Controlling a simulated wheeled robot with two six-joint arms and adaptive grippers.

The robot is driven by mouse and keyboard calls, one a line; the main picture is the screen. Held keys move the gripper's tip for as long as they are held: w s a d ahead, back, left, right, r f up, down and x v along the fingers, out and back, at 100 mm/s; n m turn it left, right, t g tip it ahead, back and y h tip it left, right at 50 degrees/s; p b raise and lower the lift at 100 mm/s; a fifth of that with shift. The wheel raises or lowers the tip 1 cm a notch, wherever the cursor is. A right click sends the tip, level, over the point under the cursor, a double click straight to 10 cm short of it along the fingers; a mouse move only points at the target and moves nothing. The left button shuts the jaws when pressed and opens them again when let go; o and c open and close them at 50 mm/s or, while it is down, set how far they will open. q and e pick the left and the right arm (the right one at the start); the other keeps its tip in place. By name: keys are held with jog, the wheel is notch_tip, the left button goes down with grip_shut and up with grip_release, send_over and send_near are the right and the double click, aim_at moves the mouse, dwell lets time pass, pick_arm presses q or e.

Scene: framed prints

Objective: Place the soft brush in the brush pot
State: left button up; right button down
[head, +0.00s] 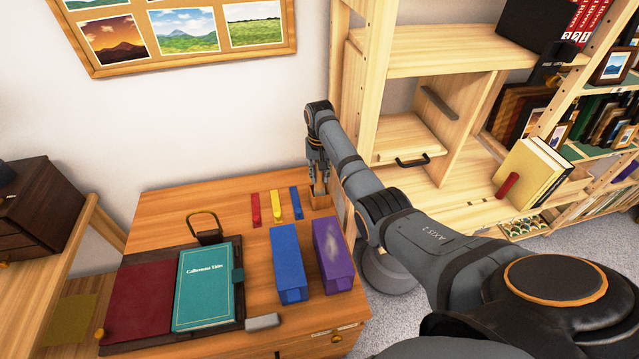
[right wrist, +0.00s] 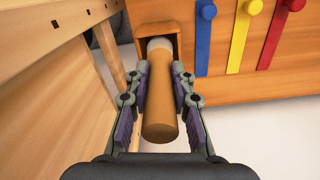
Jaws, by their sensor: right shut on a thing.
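The soft brush (right wrist: 160,110) has a thick orange-brown handle and a pale far end. My right gripper (right wrist: 161,92) is shut on its handle, with one finger on each side. The brush pot (right wrist: 141,32) is a small square wooden box, and the brush's pale end is at its opening. How deep that end sits is hidden. In the head view the right gripper (head: 320,182) points down just above the pot (head: 321,200) at the desk's back right corner. The brush is hardly visible there. My left gripper is not in view.
Red, yellow and blue strips (head: 276,205) lie left of the pot on the wooden desk (head: 160,210). A blue box (head: 287,262) and a purple box (head: 332,254) stand in front. A teal book (head: 205,285) lies left. A wooden shelf unit (head: 400,135) is close on the right.

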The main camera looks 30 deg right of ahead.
aim_at(319, 183)
notch_tip(319, 183, down, 4)
jog(key=shift+r, duration=0.25)
jog(key=shift+s+f, duration=0.1)
jog(key=shift+f, duration=0.05)
jog(key=c, duration=1.1)
grip_release()
jog(key=shift+c, duration=0.2)
notch_tip(319, 183, up, 12)
jog(key=shift+r, duration=0.2)
